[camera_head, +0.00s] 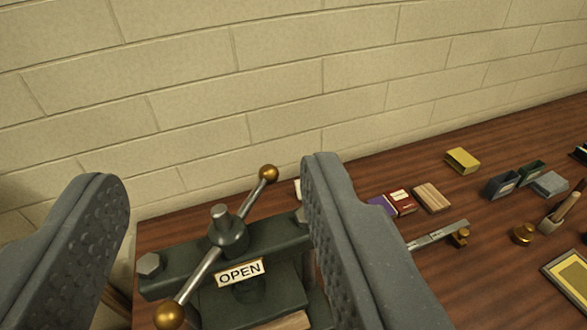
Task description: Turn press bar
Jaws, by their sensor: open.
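The press bar (207,267) is a steel rod with a brass ball at each end, running from lower left to upper right through a dark green hub on the press (277,232). A plate reading "OPEN" (240,272) sits on the press front. My gripper (215,215) is open, its two grey fingers on either side of the bar and the hub. Nothing is between the fingers in a grip. The right finger hides the right end of the press; whether a finger touches the press cannot be told.
A brown wooden table (440,205) stands against a block wall (300,80).

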